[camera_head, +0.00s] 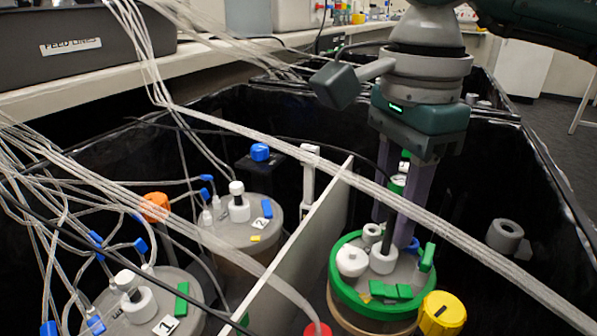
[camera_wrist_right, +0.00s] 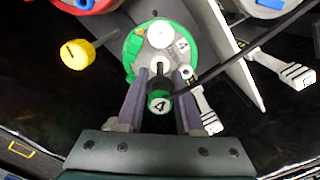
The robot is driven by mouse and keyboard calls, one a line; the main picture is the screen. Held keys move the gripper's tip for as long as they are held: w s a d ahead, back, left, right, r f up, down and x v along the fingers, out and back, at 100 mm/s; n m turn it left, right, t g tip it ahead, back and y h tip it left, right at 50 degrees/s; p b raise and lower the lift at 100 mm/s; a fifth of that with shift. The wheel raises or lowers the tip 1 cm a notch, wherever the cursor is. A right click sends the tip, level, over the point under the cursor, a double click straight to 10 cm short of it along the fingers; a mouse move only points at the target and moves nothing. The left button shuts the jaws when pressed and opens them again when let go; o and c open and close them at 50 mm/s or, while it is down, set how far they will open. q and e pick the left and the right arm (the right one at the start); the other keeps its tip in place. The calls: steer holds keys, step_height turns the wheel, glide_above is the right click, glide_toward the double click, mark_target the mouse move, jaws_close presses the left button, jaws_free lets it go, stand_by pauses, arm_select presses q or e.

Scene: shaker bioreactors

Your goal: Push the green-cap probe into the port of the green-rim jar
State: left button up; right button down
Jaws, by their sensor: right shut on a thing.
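The green-rim jar (camera_head: 340,284) stands at the lower right in the head view, with white ports and green blocks on its grey lid. It also shows at the top centre of the wrist view (camera_wrist_right: 131,47). My right gripper (camera_head: 391,232) points down over the jar, shut on the green-cap probe (camera_head: 398,184). Its cap, marked 4, shows between the fingers in the wrist view (camera_wrist_right: 159,103). The probe's black shaft runs down to a white port (camera_head: 383,262). Its lower end meets the port opening; how deep it sits is hidden. My left gripper is out of view.
A pale divider (camera_head: 300,250) stands left of the jar. Jars 2 (camera_head: 240,232) and 1 (camera_head: 150,308) stand beyond it. A yellow knob (camera_head: 441,313) sits by the green-rim jar. Pale tubes cross in front of my right gripper in the head view.

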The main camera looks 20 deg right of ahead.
steer(key=shift+f, duration=0.3)
steer(key=shift+f+b, duration=0.6)
steer(key=shift+b, duration=0.2)
stand_by(0.5)
steer(key=shift+f, duration=0.3)
steer(key=shift+f+b, duration=0.25)
steer(key=shift+b, duration=0.25)
stand_by(0.4)
